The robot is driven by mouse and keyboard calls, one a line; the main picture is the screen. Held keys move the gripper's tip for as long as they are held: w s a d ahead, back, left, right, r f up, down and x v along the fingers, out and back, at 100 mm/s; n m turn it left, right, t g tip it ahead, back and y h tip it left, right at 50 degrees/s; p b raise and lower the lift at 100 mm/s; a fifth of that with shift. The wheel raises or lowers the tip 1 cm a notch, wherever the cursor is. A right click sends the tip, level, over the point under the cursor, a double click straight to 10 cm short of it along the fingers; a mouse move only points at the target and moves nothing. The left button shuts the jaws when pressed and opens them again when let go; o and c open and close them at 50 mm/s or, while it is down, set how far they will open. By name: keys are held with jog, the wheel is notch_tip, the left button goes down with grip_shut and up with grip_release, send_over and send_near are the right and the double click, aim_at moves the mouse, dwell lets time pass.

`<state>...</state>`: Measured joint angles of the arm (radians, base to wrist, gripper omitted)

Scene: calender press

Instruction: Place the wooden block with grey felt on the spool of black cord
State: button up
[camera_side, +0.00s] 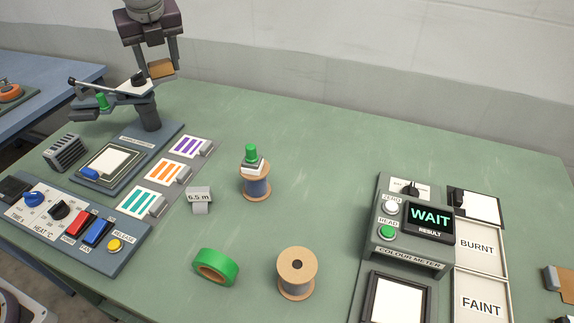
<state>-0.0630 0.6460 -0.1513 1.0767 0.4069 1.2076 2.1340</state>
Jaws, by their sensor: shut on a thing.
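My gripper (153,64) is high at the upper left, above the press. It is shut on a small tan wooden block (161,68), held in the air between the fingers. I cannot make out the felt on this block clearly. A spool with wooden ends and dark cord (296,288) stands upright at the front middle of the green table. Its top is bare, with a small dark hole. My gripper is far from it, up and to the left. A second spool with dark blue winding (257,188) stands farther back and carries a green-knobbed stamp (251,154).
A green tape roll (216,267) lies left of the dark-cord spool. A 6.5 m tag (200,198), colour cards (163,172) and a control panel (70,224) are at left. The colour meter (408,240) stands right. A tan-and-grey piece (553,278) is cut off at the right edge.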

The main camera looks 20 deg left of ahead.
jog(key=s+d+m, duration=0.2)
jog(key=d+m, duration=0.1)
jog(key=d, duration=1)
jog(key=m+t+h, duration=0.2)
jog(key=m+h, duration=0.1)
jog(key=m, duration=0.4)
send_over(301, 255)
jog(key=s, duration=0.2)
notch_tip(301, 255, down, 15)
jog(key=shift+w, duration=0.15)
jog(key=o, duration=1.4)
jog(key=shift+f, duration=0.1)
jog(key=shift+c, duration=0.2)
